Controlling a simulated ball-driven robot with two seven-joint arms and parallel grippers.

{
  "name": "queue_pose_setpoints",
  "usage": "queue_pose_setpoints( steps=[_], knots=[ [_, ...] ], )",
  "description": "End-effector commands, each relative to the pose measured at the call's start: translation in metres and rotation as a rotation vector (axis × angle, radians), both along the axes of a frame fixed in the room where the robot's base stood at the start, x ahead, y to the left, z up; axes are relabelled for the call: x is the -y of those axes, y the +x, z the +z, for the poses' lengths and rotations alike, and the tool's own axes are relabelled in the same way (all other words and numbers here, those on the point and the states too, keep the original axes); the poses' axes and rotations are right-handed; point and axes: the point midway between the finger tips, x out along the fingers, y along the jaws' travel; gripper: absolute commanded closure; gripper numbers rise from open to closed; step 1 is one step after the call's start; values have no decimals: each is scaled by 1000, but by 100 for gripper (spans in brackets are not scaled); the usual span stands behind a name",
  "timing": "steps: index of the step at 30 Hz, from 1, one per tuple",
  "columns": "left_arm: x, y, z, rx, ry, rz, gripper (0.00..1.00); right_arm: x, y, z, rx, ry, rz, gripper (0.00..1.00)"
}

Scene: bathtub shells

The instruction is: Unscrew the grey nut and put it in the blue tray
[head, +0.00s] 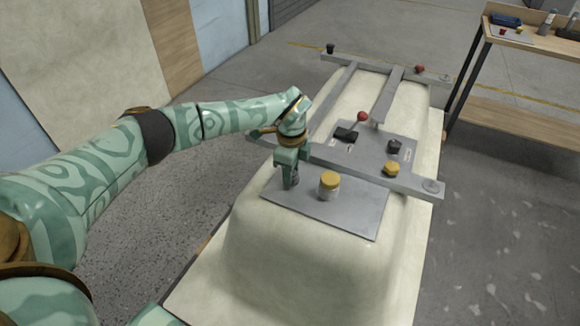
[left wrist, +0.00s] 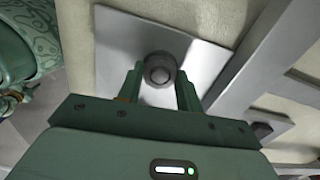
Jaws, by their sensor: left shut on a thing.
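My left gripper (head: 290,178) points down at the near metal plate (head: 345,218) on the upturned tub shell. It is shut on a grey round part, which I take for the grey nut (head: 295,181), at the plate's left side. In the left wrist view the nut (left wrist: 160,70) sits on the plate (left wrist: 205,58) between the two fingers (left wrist: 160,92). Its lower part is partly hidden, so I cannot tell how far it is turned. A dark blue object (head: 505,19) on the bench may be the blue tray; it is too small to be sure. My right gripper is not in view.
Grey rails (head: 395,95) cross the tub. A wooden bench (head: 530,38) stands far right.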

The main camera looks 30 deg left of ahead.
Motion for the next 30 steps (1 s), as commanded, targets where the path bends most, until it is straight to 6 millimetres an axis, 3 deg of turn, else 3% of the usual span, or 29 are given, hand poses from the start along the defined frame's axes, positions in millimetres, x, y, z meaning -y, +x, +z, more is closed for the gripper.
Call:
queue_pose_setpoints(
  steps=[12,22,23,25,30],
  knots=[
    [0,0,2,1,-1,262,87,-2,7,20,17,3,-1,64],
    [0,0,0,1,0,293,87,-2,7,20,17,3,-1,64],
    [0,0,0,1,0,292,59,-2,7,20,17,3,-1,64],
    [0,0,0,1,0,292,40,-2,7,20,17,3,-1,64],
    [0,0,0,1,0,292,39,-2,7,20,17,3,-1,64]
  ],
)
